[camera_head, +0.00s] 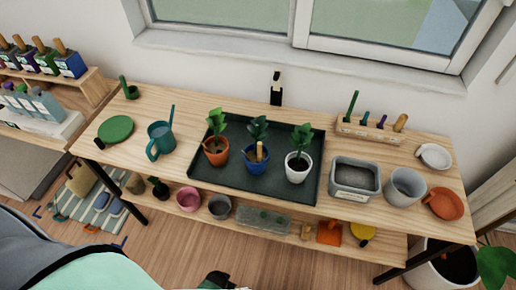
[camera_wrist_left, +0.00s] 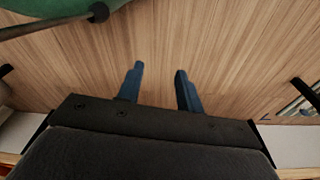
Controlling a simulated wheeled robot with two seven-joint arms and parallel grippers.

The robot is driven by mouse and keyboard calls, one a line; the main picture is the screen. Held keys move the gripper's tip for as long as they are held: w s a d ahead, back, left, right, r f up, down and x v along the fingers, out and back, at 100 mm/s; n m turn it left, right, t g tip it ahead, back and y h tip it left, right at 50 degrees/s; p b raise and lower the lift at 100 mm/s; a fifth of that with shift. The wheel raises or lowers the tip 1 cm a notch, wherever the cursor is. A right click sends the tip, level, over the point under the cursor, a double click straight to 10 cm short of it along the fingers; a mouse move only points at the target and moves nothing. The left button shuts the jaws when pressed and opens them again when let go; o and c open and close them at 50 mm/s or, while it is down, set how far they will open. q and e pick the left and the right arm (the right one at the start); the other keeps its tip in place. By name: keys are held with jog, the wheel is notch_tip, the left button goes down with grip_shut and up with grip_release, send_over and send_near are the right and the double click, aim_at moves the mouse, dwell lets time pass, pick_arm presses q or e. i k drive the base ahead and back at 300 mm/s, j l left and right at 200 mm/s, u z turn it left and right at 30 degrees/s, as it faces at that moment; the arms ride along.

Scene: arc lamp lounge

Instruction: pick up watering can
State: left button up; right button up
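The teal watering can (camera_head: 160,140) stands upright on the left part of the wooden bench, its handle loop toward the near-left side and a thin stem rising from it. In the left wrist view my left gripper (camera_wrist_left: 159,85) has its two blue fingers apart with nothing between them, over bare wood-grain floor. The watering can is not recognizable in that view. My right gripper is not seen in either view.
A green round item (camera_head: 116,129) lies left of the can. A dark tray (camera_head: 310,190) with three potted plants is to its right. Grey containers (camera_head: 355,178) and an orange dish (camera_head: 445,203) stand farther right. A lower shelf holds several pots.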

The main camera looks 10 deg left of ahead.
aim_at(160, 134)
jog(key=u, duration=1.35)
